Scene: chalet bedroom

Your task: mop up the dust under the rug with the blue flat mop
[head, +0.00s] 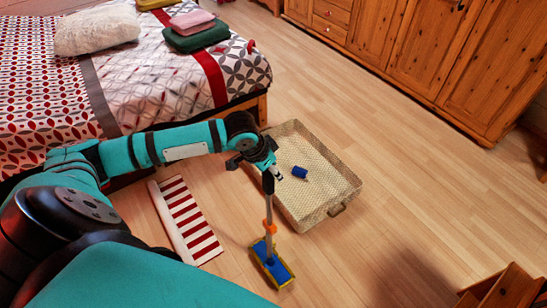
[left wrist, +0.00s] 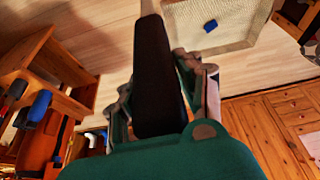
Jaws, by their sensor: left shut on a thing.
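My left gripper (head: 266,168) is shut on the upper part of the handle of the blue flat mop (head: 272,266). The handle runs down nearly upright past an orange collar to a blue head with yellow edges, at floor level on the bare planks. In the left wrist view the dark handle (left wrist: 158,85) stands between the gripper's fingers. The red-and-white striped rug (head: 187,222) lies on the floor beside the bed, left of the mop head and apart from it. I cannot make out any dust. My right gripper is in neither view.
A shallow woven basket (head: 345,190) with a small blue object (head: 300,172) in it stands just behind the mop. The bed (head: 170,75) is at the upper left, wooden cabinets (head: 400,45) at the back right. Wooden furniture (head: 505,290) is at the lower right. Floor right of the mop is clear.

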